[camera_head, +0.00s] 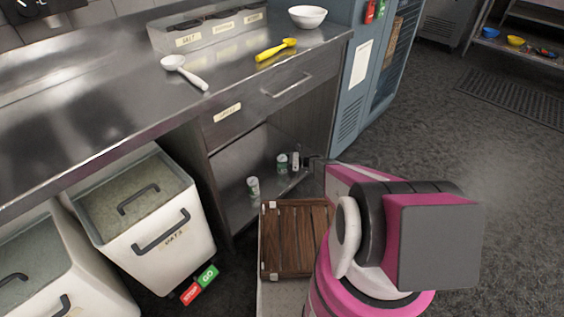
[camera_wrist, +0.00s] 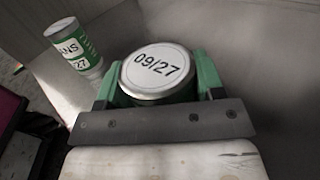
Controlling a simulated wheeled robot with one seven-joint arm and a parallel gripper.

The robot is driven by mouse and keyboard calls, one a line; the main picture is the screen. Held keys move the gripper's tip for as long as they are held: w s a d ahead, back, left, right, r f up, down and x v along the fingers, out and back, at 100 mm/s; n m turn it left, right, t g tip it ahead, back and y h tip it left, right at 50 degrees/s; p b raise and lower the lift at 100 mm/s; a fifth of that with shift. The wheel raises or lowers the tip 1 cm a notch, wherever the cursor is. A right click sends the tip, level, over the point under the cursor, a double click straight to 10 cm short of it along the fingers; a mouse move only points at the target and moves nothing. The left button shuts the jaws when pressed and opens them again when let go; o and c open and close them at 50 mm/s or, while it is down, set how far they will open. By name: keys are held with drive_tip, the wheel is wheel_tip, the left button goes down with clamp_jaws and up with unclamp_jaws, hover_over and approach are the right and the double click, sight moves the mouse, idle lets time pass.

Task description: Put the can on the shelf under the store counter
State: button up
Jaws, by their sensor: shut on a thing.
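My gripper (camera_head: 288,162) reaches in from the right to the shelf under the store counter. In the wrist view its green fingers (camera_wrist: 158,80) are shut on both sides of a can (camera_wrist: 158,70) with a pale lid marked "09/27". The held can also shows in the head view (camera_head: 282,163), upright over the shelf (camera_head: 238,212). I cannot tell whether its base touches the shelf. A second, green-and-white can (camera_head: 253,187) stands on the shelf nearer the front; it also shows left of the held can in the wrist view (camera_wrist: 75,48).
The steel counter (camera_head: 120,105) with a drawer (camera_head: 270,95) is above the shelf. White bins (camera_head: 150,220) stand at left. A blue cabinet (camera_head: 350,100) is behind. Open floor lies at right.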

drive_tip(key=o, duration=1.1)
drive_tip(key=shift+r, duration=0.15)
drive_tip(key=d, duration=0.7)
drive_tip(key=s+d, duration=0.1)
drive_tip(key=d, duration=0.3)
drive_tip(key=shift+s+d, duration=0.1)
drive_tip(key=shift+d, duration=0.15)
drive_tip(key=shift+s+r, duration=0.15)
drive_tip(key=s+d+r+n+h, duration=0.1)
drive_tip(key=s+r+n+h, duration=0.5)
drive_tip(key=r, duration=0.5)
drive_tip(key=s+d+r+n+g+h, duration=0.1)
drive_tip(key=s+r+n+h, duration=0.5)
drive_tip(key=s+r, duration=0.4)
drive_tip(key=s+d+r+n+h, duration=0.1)
drive_tip(key=s+r+n+h, duration=0.5)
drive_tip(key=s+r, duration=0.3)
wheel_tip(320, 180, up, 4)
drive_tip(key=shift+d+n+g, duration=0.3)
drive_tip(key=shift+d+n, duration=0.05)
drive_tip(key=shift+n, duration=0.25)
